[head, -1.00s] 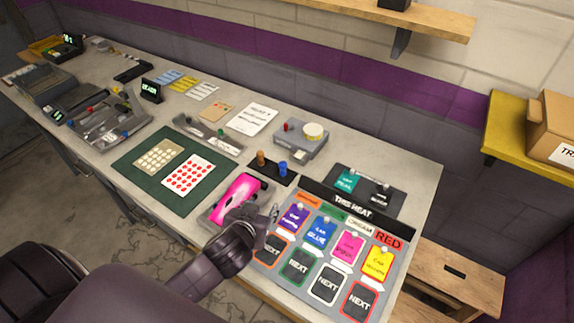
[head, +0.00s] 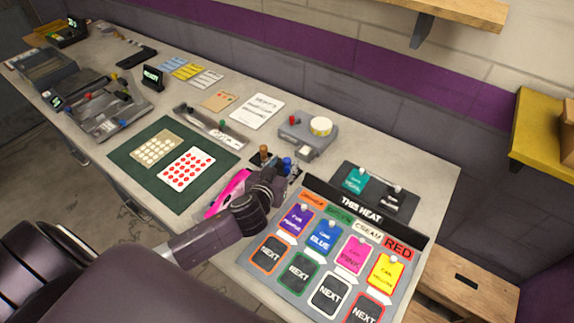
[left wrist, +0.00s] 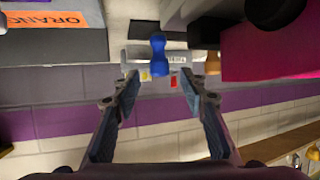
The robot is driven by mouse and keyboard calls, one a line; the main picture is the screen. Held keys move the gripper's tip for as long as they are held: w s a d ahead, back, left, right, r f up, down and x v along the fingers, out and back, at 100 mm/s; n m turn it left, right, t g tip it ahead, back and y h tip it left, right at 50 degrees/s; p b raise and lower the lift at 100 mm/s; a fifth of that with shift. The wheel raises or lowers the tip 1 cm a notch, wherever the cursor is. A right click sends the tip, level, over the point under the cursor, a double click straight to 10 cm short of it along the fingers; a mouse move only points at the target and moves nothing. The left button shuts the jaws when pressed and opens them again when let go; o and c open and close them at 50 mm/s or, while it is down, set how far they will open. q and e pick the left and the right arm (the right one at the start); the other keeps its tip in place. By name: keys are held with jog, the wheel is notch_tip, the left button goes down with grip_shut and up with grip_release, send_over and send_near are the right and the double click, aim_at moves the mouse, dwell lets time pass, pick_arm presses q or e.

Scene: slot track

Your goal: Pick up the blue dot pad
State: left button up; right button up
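The blue dot pad (head: 287,163), a small blue peg shape, stands upright in a dark holder beside an orange-brown one (head: 264,152). My left gripper (head: 284,174) is right by the blue pad in the head view and partly hides the holder. In the left wrist view the blue dot pad (left wrist: 158,55) appears ahead of the gap between the fingers. The fingers of my left gripper (left wrist: 160,86) are spread apart with nothing between them. Whether they touch the pad cannot be told. My right gripper is not in view.
A pink car (head: 228,192) is partly hidden behind my left arm. A card board (head: 283,229) lies to the right. A grey device with a cream roll (head: 320,126) stands behind the pads. A green mat (head: 130,158) with dot sheets lies left.

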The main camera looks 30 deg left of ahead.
aim_at(286, 161)
pick_arm(q)
jog(key=shift+p+x, duration=0.35)
jog(key=shift+x, duration=1.45)
jog(key=shift+f, duration=0.1)
grip_shut()
